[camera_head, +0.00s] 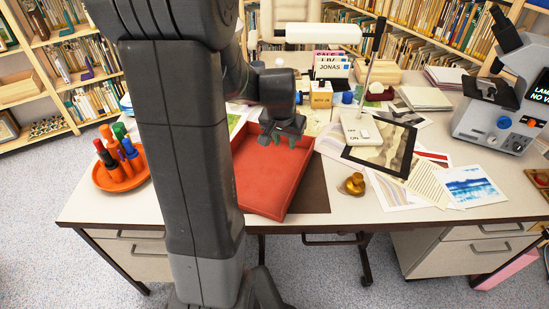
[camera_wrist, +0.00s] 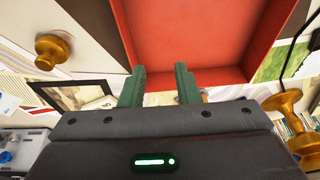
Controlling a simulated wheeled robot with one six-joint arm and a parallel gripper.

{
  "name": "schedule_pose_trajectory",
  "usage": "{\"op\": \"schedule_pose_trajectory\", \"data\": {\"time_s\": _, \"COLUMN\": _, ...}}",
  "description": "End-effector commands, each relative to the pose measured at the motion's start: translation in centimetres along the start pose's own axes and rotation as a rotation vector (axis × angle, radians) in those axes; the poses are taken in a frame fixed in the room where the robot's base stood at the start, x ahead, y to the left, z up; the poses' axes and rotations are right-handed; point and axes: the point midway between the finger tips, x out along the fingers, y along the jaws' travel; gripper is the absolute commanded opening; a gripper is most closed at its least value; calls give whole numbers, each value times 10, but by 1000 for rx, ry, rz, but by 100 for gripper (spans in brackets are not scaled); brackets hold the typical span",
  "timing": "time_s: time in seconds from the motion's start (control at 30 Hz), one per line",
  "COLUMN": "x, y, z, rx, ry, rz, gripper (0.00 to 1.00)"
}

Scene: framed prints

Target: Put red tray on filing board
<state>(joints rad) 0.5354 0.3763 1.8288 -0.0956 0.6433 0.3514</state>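The red tray (camera_head: 268,180) is a shallow, open, empty box on the desk, left of centre in the head view. A flat dark brown board (camera_head: 314,192), perhaps the filing board, shows beside and partly beneath it; I cannot tell how far it extends underneath. My gripper (camera_head: 282,138) is at the tray's far right part, near its rim. In the wrist view, my green fingertips (camera_wrist: 160,82) are apart with nothing clearly between them, and the tray (camera_wrist: 195,35) fills the upper middle. I cannot tell whether they touch it. My arm hides the tray's left part.
An orange holder (camera_head: 122,176) with several coloured items stands left. A brass knob-like weight (camera_head: 354,184), a dark-framed picture (camera_head: 384,146) and loose prints (camera_head: 472,186) lie right. A white lamp base (camera_head: 358,131) and a yellow box (camera_head: 321,94) stand behind. A microscope-like device (camera_head: 500,110) is far right.

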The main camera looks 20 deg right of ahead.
Motion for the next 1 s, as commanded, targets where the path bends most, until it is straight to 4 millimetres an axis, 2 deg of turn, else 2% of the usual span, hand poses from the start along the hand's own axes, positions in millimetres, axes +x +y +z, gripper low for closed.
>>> {"op": "schedule_pose_trajectory", "data": {"time_s": 0.03, "x": -10, "y": -26, "z": -13, "rx": -9, "ry": -38, "rz": -7, "gripper": 29}}
{"op": "schedule_pose_trajectory", "data": {"time_s": 0.2, "x": -10, "y": -107, "z": -28, "rx": -6, "ry": -162, "rz": -7, "gripper": 29}}
{"op": "schedule_pose_trajectory", "data": {"time_s": 0.3, "x": -8, "y": -148, "z": -28, "rx": -8, "ry": -222, "rz": 3, "gripper": 29}}
{"op": "schedule_pose_trajectory", "data": {"time_s": 0.4, "x": -6, "y": -177, "z": -25, "rx": -7, "ry": -264, "rz": 13, "gripper": 29}}
{"op": "schedule_pose_trajectory", "data": {"time_s": 0.5, "x": -4, "y": -194, "z": -21, "rx": -7, "ry": -289, "rz": 22, "gripper": 29}}
{"op": "schedule_pose_trajectory", "data": {"time_s": 0.63, "x": 4, "y": -202, "z": -17, "rx": -6, "ry": -303, "rz": 28, "gripper": 29}}
{"op": "schedule_pose_trajectory", "data": {"time_s": 1.0, "x": 67, "y": -199, "z": 3, "rx": -6, "ry": -303, "rz": 28, "gripper": 29}}
